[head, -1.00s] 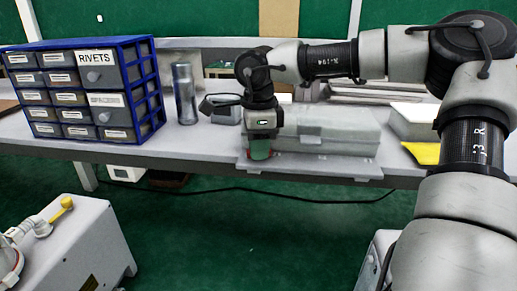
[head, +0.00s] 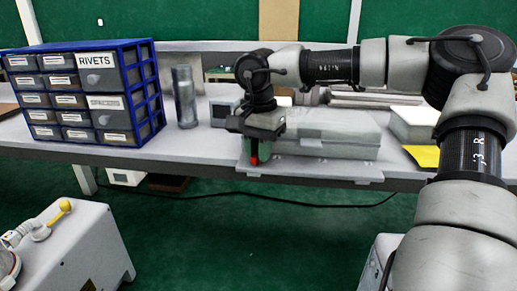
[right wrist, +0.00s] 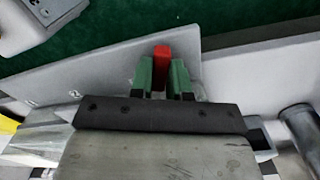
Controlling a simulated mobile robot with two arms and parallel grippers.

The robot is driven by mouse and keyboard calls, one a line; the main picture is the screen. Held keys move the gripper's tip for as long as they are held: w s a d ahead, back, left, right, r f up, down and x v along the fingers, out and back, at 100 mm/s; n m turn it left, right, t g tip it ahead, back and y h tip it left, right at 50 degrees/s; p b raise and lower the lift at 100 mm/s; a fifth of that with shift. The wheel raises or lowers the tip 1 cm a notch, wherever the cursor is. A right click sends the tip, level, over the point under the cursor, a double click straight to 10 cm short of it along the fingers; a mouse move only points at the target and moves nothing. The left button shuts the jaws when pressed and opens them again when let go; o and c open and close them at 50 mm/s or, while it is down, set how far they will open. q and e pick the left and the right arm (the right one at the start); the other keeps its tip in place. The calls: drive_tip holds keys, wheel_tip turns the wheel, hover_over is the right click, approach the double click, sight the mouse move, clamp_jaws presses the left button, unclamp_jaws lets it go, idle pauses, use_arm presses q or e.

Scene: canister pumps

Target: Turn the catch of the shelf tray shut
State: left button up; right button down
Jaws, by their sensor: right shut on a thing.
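The shelf tray (head: 335,170) is a flat pale grey tray at the front edge of the bench in the head view. Its plate also shows in the right wrist view (right wrist: 105,78). My right gripper (head: 251,155) points down at the tray's front left part. Its green fingers, also in the right wrist view (right wrist: 162,72), are closed around the red catch (right wrist: 162,52). The catch's red end also shows at the fingertips in the head view (head: 254,161). The fingers hide the catch's lower part. My left gripper is out of view.
A grey case (head: 325,130) lies behind the tray. A metal bottle (head: 184,97) and a blue drawer cabinet (head: 148,88) stand to the left. A yellow sheet (head: 424,156) lies right. A pump (head: 85,245) stands below, front left.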

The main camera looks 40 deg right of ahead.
drive_tip(key=shift+w+r+n, duration=0.1)
drive_tip(key=shift+r+n, duration=0.1)
drive_tip(key=shift+n, duration=1.8)
drive_tip(key=c, duration=1.4)
unclamp_jaws()
drive_tip(key=shift+o, duration=0.2)
wheel_tip(320, 180, up, 11)
drive_tip(key=b, duration=0.1)
drive_tip(key=shift+f, duration=0.15)
drive_tip(key=shift+f, duration=0.1)
